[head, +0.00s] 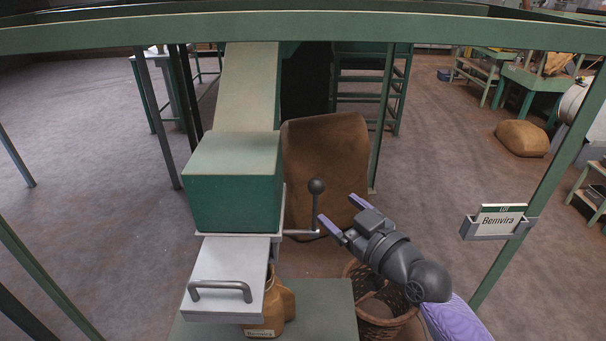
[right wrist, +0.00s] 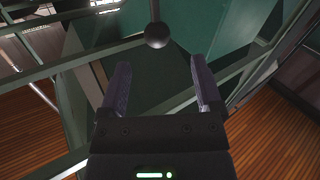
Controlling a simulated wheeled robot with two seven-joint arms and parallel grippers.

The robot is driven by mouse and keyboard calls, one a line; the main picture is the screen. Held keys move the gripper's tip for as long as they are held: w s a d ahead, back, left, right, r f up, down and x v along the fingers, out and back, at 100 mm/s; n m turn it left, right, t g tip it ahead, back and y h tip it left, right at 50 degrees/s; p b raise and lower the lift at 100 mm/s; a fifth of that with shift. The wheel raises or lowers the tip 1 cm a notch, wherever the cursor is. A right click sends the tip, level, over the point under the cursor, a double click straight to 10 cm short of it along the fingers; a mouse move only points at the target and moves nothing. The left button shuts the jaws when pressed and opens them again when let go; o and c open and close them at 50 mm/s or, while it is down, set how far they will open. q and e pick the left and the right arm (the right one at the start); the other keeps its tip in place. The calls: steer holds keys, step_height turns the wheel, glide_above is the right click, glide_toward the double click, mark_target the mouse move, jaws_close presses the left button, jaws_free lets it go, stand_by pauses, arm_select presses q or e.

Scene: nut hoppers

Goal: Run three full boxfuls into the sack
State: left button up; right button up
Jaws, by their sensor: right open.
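A green box (head: 234,185) sits at the foot of a sloping chute (head: 245,88). Below it is a pale drawer-like slide (head: 227,270) with a grey handle. A crank lever with a dark ball knob (head: 316,186) stands upright at the box's right side. A brown sack (head: 264,312) with a label stands under the slide, mostly hidden by it. My right gripper (head: 339,212) is open and empty, just right of the lever. In the right wrist view the knob (right wrist: 158,36) shows ahead, between and beyond the open fingers (right wrist: 160,85). My left gripper is not in view.
A wicker basket (head: 376,318) stands below my right gripper. A large brown sack (head: 326,165) stands behind the lever. A sign reading "Benvira" (head: 500,220) hangs on the right post. A green beam (head: 300,30) crosses the top. Open floor lies left.

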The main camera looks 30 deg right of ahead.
mark_target(318, 188)
steer(key=w+b, duration=0.1)
steer(key=w, duration=0.9)
steer(key=shift+r, duration=0.1)
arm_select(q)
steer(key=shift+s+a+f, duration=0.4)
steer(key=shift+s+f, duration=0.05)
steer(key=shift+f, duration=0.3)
arm_select(e)
jaws_close()
